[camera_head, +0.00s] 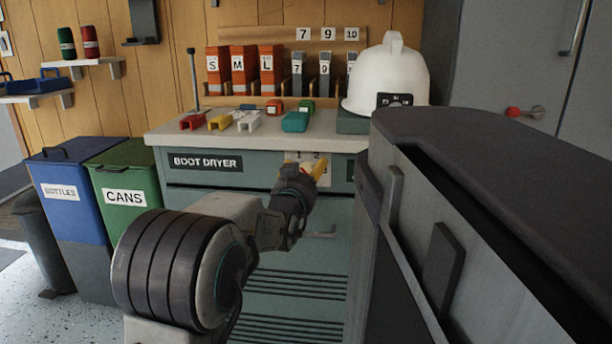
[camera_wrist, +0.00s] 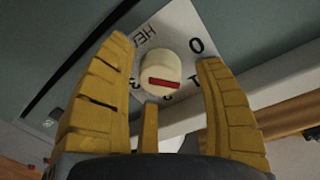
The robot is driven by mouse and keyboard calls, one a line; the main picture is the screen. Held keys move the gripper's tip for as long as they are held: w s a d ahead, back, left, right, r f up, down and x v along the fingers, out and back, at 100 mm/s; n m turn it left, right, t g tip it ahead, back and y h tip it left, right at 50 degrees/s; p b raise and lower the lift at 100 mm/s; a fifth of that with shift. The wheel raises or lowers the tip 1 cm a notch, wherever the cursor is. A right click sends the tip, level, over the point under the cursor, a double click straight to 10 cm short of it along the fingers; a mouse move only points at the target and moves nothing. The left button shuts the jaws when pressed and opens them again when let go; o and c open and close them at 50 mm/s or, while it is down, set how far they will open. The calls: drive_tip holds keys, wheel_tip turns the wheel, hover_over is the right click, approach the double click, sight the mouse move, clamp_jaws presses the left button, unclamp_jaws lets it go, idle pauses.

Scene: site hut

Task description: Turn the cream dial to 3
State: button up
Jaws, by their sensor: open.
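The cream dial (camera_wrist: 160,68) is a round knob with a red bar across its face, set on a white plate (camera_wrist: 172,25). The plate shows a 0, part of a word, and other marks partly hidden by my fingers. The bar's right end lies toward the mark below the 0; I cannot tell the exact setting. My gripper (camera_wrist: 163,56) is open, its yellow fingers on either side of the dial with gaps visible. In the head view my gripper (camera_head: 304,172) is at the plate (camera_head: 304,156) on the cabinet front and hides most of the dial.
A dark part fills the right foreground.

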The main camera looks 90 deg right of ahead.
drive_tip(key=shift+o, duration=0.2)
drive_tip(key=c, duration=1.3)
